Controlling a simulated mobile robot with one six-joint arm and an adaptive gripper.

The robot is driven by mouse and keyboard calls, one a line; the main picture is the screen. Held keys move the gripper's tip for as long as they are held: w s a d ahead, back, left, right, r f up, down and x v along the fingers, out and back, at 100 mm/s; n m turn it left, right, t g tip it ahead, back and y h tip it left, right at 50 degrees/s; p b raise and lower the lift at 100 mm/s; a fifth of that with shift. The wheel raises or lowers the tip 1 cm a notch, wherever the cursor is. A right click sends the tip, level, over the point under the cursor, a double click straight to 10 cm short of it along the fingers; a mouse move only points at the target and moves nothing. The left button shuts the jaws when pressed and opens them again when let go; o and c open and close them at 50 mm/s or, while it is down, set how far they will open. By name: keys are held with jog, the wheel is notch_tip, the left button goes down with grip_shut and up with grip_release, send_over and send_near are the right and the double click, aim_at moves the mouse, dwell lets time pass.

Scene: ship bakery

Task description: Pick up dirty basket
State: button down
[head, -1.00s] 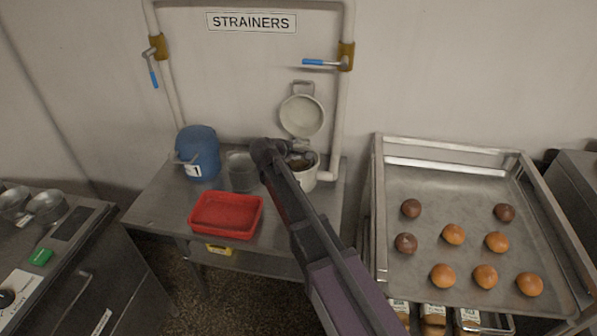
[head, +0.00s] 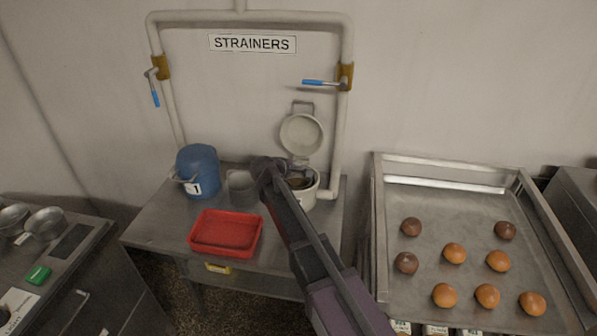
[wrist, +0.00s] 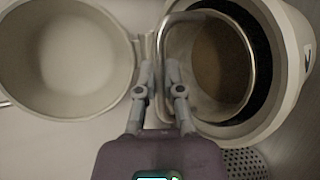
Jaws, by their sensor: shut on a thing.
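The dirty basket (wrist: 219,55) sits inside the white strainer pot (wrist: 290,110) in the wrist view, with a brown bottom and a bent metal handle over it. My gripper (wrist: 160,72) is shut on the left part of that handle, at the pot's rim beside the lid hinge. In the head view my gripper (head: 277,172) reaches over the left side of the pot (head: 307,199). My arm and gripper partly hide the pot and the dirty basket (head: 299,183). The pot's round lid (head: 301,135) stands open behind it.
A grey perforated basket (head: 240,188) stands left of the pot, close to my gripper. A blue bucket (head: 200,172) and a red tray (head: 226,232) share the metal table. White pipes (head: 340,140) rise behind. A large pan (head: 430,195) with several buns stands right.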

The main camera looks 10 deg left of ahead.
notch_tip(320, 180, up, 18)
jog(key=p, duration=1.7)
jog(key=shift+f, duration=0.15)
